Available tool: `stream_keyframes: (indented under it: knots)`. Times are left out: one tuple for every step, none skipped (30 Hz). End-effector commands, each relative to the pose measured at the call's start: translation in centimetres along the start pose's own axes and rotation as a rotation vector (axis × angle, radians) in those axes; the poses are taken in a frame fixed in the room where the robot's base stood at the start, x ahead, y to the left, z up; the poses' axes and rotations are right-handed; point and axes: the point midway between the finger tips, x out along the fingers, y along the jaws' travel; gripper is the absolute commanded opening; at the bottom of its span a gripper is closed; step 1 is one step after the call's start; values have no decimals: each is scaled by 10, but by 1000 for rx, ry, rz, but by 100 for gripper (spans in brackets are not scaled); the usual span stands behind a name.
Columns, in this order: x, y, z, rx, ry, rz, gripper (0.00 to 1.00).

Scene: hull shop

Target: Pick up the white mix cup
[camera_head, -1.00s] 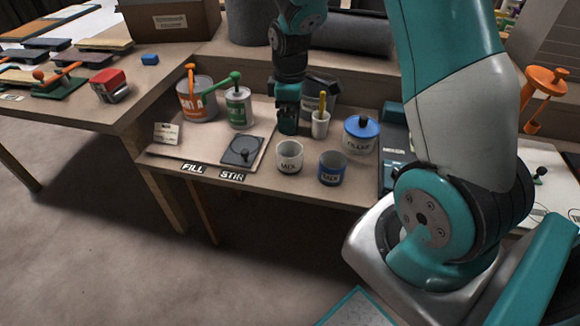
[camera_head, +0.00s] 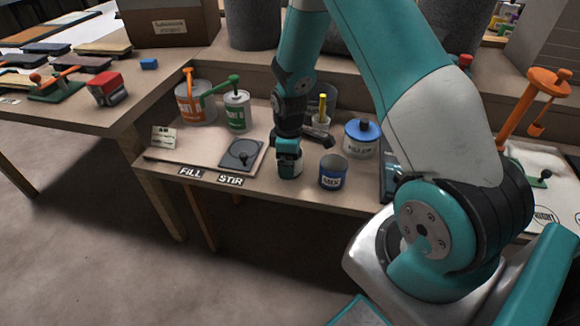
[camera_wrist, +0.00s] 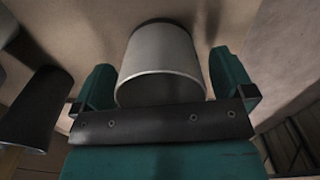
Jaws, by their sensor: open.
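The white mix cup (camera_wrist: 162,60) stands between the two fingers of my gripper (camera_wrist: 165,90) in the wrist view, with a finger on each side of it. The fingers are open, and a narrow gap shows beside the cup. In the head view the cup (camera_head: 298,165) is mostly hidden behind my gripper (camera_head: 288,165), which is down at the low shelf around it. A dark cup (camera_wrist: 38,105) shows at the left of the wrist view.
A blue-lidded filler jar (camera_head: 361,138) and a light cup with a yellow-handled tool stand behind to the right. Orange (camera_head: 194,103) and green (camera_head: 236,111) pump cans stand behind left. A dark plate (camera_head: 241,154) lies left, near the FILL and STIR labels at the front edge.

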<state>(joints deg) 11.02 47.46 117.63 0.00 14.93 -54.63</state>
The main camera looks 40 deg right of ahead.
Motion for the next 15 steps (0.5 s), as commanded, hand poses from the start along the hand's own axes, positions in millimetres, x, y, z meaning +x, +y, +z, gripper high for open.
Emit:
stream_keyframes:
  knots:
    - [0, 0, 0, 0, 1, 1, 100]
    - [0, 0, 0, 0, 1, 1, 100]
    - [0, 0, 0, 0, 1, 1, 100]
    - [0, 0, 0, 0, 1, 1, 100]
    - [0, 0, 0, 0, 1, 1, 100]
    - [0, 0, 0, 0, 0, 1, 93]
    - [0, 0, 0, 0, 0, 1, 86]
    - [0, 0, 0, 0, 0, 1, 79]
    - [0, 0, 0, 0, 0, 1, 70]
    - [0, 0, 0, 0, 0, 1, 63]
    - [0, 0, 0, 0, 0, 0, 56]
    - [0, 0, 0, 0, 0, 0, 49]
    - [0, 0, 0, 0, 0, 1, 49]
    - [0, 0, 0, 0, 0, 1, 49]
    - [0, 0, 0, 0, 0, 1, 49]
